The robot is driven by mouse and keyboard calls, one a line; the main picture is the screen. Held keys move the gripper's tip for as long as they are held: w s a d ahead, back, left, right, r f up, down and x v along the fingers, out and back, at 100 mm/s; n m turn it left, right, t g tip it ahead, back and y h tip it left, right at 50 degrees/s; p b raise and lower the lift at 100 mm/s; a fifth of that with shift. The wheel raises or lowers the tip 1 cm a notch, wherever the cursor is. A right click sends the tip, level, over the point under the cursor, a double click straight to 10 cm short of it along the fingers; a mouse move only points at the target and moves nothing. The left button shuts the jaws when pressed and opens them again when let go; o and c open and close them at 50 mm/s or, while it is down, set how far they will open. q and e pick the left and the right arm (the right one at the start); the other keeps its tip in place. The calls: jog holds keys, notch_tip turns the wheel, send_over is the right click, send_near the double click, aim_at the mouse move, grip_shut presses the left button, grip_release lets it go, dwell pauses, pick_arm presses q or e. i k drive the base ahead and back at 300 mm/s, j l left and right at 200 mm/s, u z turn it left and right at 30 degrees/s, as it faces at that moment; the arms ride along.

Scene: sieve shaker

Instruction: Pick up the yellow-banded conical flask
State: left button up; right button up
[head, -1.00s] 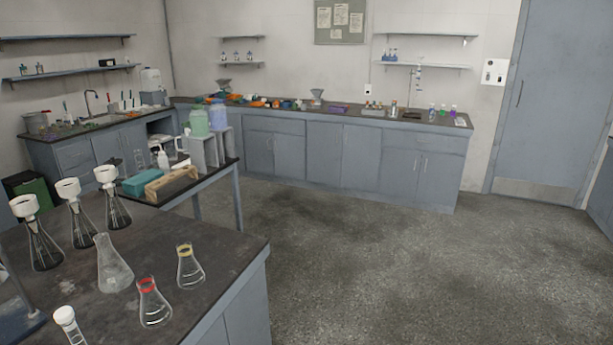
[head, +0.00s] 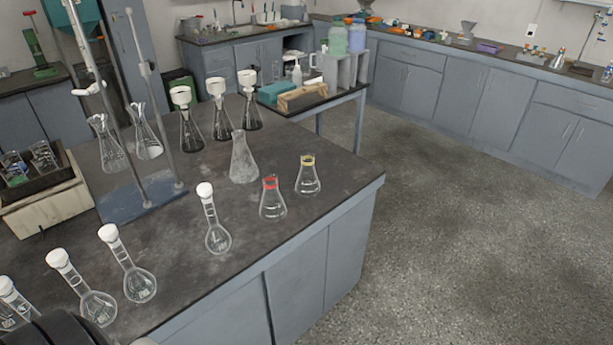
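The yellow-banded conical flask (head: 308,178) stands upright on the dark bench top (head: 335,205), near its right corner. It is clear glass with a yellow band around its neck. A similar flask with a red band (head: 272,200) stands just left of it and nearer to me. A larger plain conical flask (head: 243,160) stands behind and to the left. Neither of my grippers shows in the head view. A dark rounded part at the bottom left edge seems to be mine.
Several white-stoppered volumetric flasks (head: 217,235) line the bench's front edge. A retort stand (head: 142,195) rises at left. Several funnel-topped flasks (head: 220,120) stand behind. A side table (head: 318,100) holds a teal box and bottles. The floor (head: 450,230) at right is clear.

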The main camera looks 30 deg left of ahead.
aim_at(308, 185)
jog(key=u, duration=2.1)
jog(key=i+l+z, duration=0.15)
jog(key=i+l, duration=0.35)
jog(key=l, duration=0.2)
jog(key=i+l+z, duration=0.15)
jog(key=i+l, duration=0.4)
